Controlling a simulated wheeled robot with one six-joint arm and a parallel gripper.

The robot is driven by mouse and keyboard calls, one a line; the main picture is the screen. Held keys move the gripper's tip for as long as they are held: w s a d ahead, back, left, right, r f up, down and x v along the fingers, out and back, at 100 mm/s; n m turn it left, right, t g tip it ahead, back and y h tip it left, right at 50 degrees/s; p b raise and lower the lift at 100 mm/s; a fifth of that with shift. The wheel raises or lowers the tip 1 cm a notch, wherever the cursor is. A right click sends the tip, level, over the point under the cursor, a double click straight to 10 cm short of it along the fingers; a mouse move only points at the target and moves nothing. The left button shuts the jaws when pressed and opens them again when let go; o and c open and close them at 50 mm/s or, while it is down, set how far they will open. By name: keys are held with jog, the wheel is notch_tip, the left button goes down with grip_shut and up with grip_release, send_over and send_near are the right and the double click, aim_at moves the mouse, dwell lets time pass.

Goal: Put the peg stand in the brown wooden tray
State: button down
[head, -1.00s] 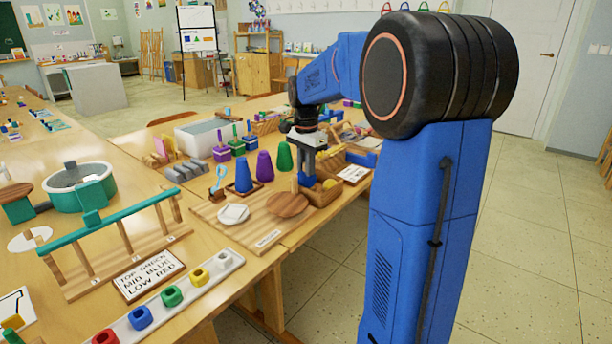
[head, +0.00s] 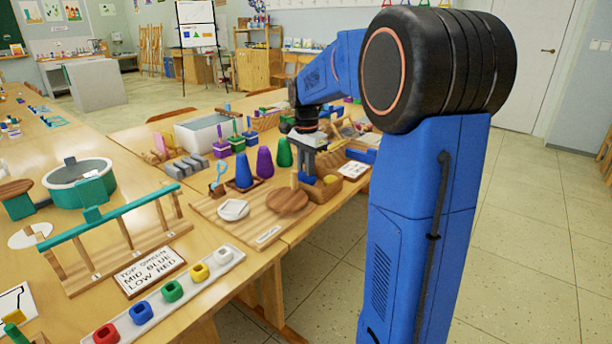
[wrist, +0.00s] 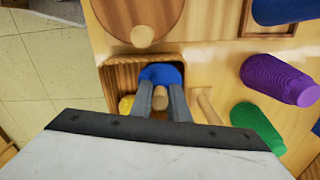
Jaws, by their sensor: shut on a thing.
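The brown wooden tray (head: 324,194) is a small open box at the near edge of the table; its inside shows in the wrist view (wrist: 121,76). My gripper (head: 309,177) is over the tray, pointing down. In the wrist view my gripper (wrist: 161,104) is shut on the peg stand (wrist: 161,74), seen as a bright blue part with a wooden peg between the fingers. The stand is within the tray's outline; whether it touches the floor I cannot tell. A yellow round thing (wrist: 126,105) is in the tray beside it.
A wooden board (head: 232,226) with a round brown disc (head: 287,201) and a white dish (head: 233,210) lies left of the tray. Blue (head: 243,171), purple (head: 265,163) and green (head: 284,153) cones stand behind. A lettered card (head: 353,170) is at the right.

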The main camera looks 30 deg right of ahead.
jog(key=c, duration=1.6)
grip_release()
notch_tip(320, 180, up, 17)
jog(key=shift+r, duration=0.2)
jog(key=s+a+f+n+t, duration=0.1)
jog(key=s+a+f+n, duration=0.35)
jog(key=s, duration=0.35)
jog(key=s+a+f+n+t, duration=0.1)
jog(key=s+a+f+n, duration=0.25)
jog(key=s+a, duration=0.35)
jog(key=s+a+f+n+t, duration=0.1)
jog(key=s+f+n, duration=0.1)
jog(key=s+f, duration=0.2)
jog(key=s+a+f+n+t, duration=0.1)
jog(key=s+a+f+n, duration=0.1)
jog(key=s, duration=0.4)
jog(key=s+a+f+n, duration=0.1)
jog(key=s+f+n, duration=0.3)
jog(key=f, duration=0.3)
jog(key=shift+s+a+f+t, duration=0.15)
jog(key=shift+s+t, duration=0.25)
jog(key=shift+s, duration=0.2)
